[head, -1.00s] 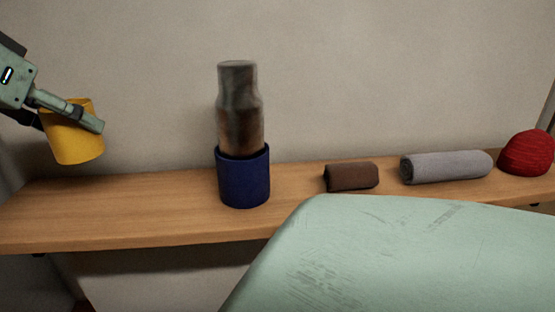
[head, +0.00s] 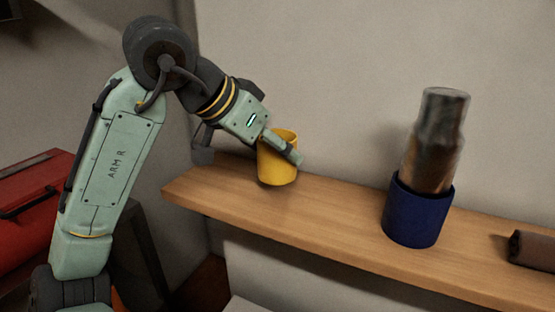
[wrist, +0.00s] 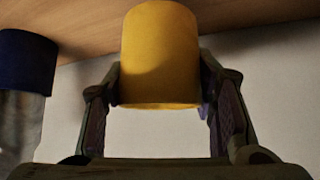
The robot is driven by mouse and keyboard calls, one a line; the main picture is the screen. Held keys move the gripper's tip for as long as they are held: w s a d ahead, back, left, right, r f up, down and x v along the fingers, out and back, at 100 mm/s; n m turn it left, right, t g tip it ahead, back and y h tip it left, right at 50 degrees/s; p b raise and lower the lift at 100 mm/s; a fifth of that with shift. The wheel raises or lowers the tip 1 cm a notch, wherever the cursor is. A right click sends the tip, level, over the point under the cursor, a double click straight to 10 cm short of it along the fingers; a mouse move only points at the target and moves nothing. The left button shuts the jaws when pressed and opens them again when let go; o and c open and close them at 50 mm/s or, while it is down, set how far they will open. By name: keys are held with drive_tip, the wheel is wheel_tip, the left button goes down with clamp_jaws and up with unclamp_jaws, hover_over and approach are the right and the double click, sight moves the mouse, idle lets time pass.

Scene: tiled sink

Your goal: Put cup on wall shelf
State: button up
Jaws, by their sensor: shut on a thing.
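The yellow cup (head: 276,164) is upright, with its base at or just above the left part of the wooden wall shelf (head: 330,204). I cannot tell whether it touches the board. My gripper (head: 284,150) reaches in from the upper left and is shut on the cup. One finger lies across the cup's near right side; the other is hidden behind it in the head view. In the wrist view the cup (wrist: 160,60) sits between both fingers, with the shelf (wrist: 85,22) above it in the picture.
A dark blue holder (head: 415,215) with a brown-grey bottle (head: 432,140) in it stands on the shelf to the right of the cup. A brown roll (head: 532,250) lies farther right. Bare shelf separates cup and holder. A red box (head: 35,215) is at the left.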

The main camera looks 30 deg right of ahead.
sight(275, 165)
drive_tip(key=shift+f, duration=1.5)
drive_tip(key=shift+f, duration=0.2)
drive_tip(key=o, duration=1.1)
drive_tip(key=shift+o, duration=0.2)
